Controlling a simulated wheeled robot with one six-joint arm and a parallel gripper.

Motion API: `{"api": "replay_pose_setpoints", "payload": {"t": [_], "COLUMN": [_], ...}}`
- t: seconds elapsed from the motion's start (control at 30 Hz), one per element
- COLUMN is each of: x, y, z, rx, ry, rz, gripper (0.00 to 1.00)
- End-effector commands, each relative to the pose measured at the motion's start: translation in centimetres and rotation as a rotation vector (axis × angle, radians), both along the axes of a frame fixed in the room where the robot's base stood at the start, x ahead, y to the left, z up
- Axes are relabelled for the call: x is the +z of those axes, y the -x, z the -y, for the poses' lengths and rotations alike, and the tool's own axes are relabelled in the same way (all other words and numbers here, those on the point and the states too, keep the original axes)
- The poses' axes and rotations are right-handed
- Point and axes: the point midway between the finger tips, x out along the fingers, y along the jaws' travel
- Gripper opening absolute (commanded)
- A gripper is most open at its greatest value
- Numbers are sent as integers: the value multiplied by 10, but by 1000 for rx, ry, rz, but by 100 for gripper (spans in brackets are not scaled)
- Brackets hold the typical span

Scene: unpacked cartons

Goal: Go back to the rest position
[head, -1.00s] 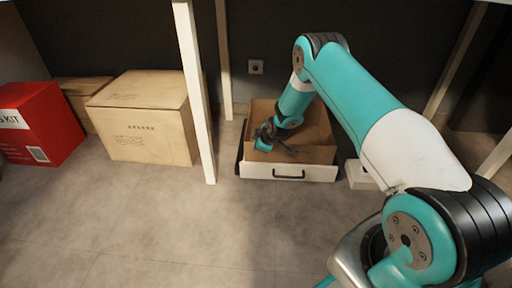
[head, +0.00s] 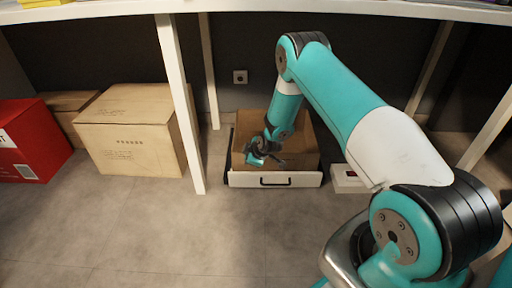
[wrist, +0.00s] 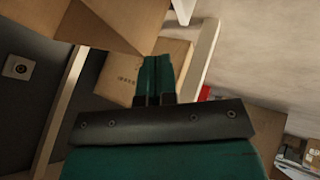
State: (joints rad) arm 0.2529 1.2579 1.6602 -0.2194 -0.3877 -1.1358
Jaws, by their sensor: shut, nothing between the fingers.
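My gripper (head: 265,160) is in the middle of the head view, above the open drawer-like box (head: 274,179) with a white front and black handle. In the wrist view my gripper (wrist: 154,62) shows its two teal fingers together, with nothing between them. My arm reaches from the lower right of the head view over the box. The brown inside of the box is partly hidden by my gripper and arm.
A large closed carton (head: 133,135) stands left of a white table leg (head: 180,105), with a red box (head: 30,140) further left. A white item (head: 346,180) lies right of the drawer box. The tabletop edge (head: 330,8) spans above. The grey floor in front is clear.

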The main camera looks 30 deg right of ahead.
Motion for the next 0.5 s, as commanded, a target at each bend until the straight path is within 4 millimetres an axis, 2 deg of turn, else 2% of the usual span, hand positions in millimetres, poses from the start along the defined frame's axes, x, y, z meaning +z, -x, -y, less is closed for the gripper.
{"api": "replay_pose_setpoints", "payload": {"t": [0.03, 0.2, 0.5], "x": [17, 40, 50], "y": [9, 28, 40], "z": [-2, -2, 0], "rx": [3, 6, 5], "ry": [-3, -2, -3], "rz": [-6, -6, -5], "gripper": [0, 0, 0]}}
